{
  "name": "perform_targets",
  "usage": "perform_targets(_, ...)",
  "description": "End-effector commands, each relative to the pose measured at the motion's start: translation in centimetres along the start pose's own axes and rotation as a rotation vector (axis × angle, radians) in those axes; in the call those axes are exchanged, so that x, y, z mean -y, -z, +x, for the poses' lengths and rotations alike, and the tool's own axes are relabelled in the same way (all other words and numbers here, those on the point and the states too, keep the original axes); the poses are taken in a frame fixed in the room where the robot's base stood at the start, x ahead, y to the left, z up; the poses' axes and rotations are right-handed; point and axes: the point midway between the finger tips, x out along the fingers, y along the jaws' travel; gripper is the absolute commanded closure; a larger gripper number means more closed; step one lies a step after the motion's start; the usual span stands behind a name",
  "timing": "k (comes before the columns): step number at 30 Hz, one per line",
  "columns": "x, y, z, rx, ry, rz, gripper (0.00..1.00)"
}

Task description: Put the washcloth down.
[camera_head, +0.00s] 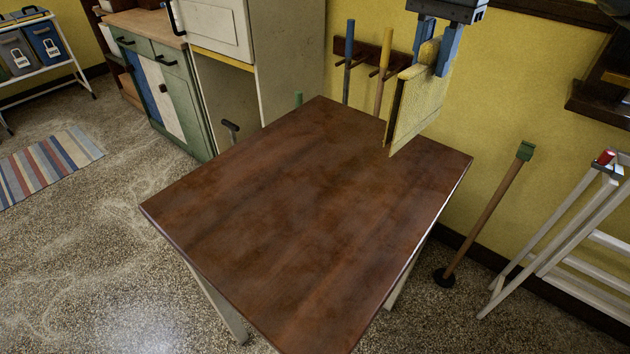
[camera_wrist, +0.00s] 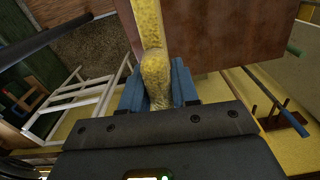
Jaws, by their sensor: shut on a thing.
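The yellow washcloth (camera_head: 421,103) hangs from my gripper (camera_head: 437,55) above the far right part of the brown wooden table (camera_head: 290,220). My gripper's blue fingers are shut on the washcloth's top, with a bunched bit showing between them. Its lower edge looks a little above the tabletop; I cannot tell the exact gap. In the wrist view the washcloth (camera_wrist: 151,50) runs up from between the fingers (camera_wrist: 158,85), and the table (camera_wrist: 225,35) lies behind it. The tabletop is bare.
A rack (camera_head: 368,58) with handled tools is on the yellow wall behind the table. A white stepladder (camera_head: 560,225) and a plunger-like stick (camera_head: 490,210) stand at the right. A green cabinet (camera_head: 160,85) and a tall cream cupboard (camera_head: 275,50) stand at the back left.

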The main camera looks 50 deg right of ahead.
Motion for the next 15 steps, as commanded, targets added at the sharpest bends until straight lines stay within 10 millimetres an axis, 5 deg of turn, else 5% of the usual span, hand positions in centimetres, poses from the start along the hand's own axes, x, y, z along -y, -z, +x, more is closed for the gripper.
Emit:
perform_targets(6,-2.8,-0.1,2.1,0.001,0.000,-0.078,0.97)
perform_targets(15,-0.1,-4.7,5.1,0.003,-0.002,-0.088,0.97)
